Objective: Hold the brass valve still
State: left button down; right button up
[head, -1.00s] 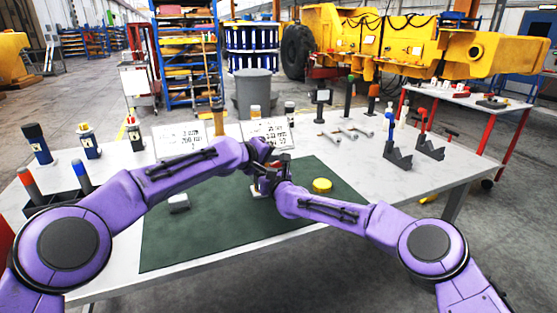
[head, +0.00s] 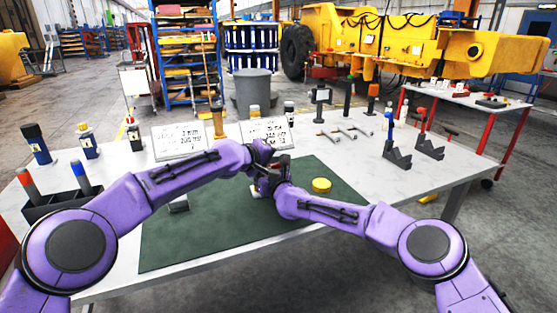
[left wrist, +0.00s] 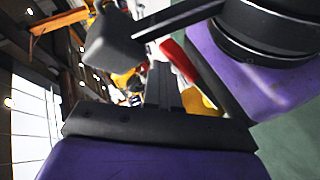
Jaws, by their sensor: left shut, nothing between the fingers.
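My left gripper (head: 279,163) is shut and empty, close above the middle of the green mat (head: 190,240). My right gripper (head: 267,181) is right beside it, and the two overlap in the head view. I cannot tell whether the right gripper is open or shut. I cannot make out the brass valve for certain; the crossed wrists hide the spot between them. In the left wrist view a red piece (left wrist: 177,58) shows beside dark gripper parts (left wrist: 160,88), with my purple right arm close by.
A yellow round piece (head: 321,185) lies on the mat to the right. A small pale block (head: 179,205) is partly behind my left arm. Two written cards (head: 265,132) stand behind the mat. Dark stands (head: 397,155) are at the right. The mat's front is clear.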

pick_arm(q)
jog(key=shift+s+d+f, duration=0.1)
jog(key=shift+d+f, duration=0.2)
jog(key=shift+f, duration=0.4)
jog(key=shift+s+d+f, duration=0.1)
jog(key=shift+d+f, duration=0.15)
jog(key=shift+f, duration=0.4)
pick_arm(e)
jog(key=shift+a+r, duration=0.3)
jog(key=shift+r, duration=0.3)
jog(key=shift+w+d, duration=0.1)
jog(key=shift+d, duration=0.3)
pick_arm(q)
jog(key=shift+s+a+r, duration=0.15)
jog(key=shift+a+r, duration=0.45)
jog(key=shift+r, duration=0.35)
jog(key=shift+s+a+r, duration=0.15)
jog(key=shift+a+r, duration=0.4)
jog(key=shift+r, duration=0.4)
pick_arm(e)
jog(key=shift+a+f, duration=0.1)
jog(key=shift+f, duration=0.05)
jog(key=shift+f, duration=0.1)
pick_arm(q)
jog(key=r, duration=0.1)
jog(key=a+r, duration=0.1)
jog(key=r, duration=0.1)
jog(key=a+r, duration=0.1)
jog(key=shift+s+a+r, duration=0.25)
jog(key=shift+r, duration=0.05)
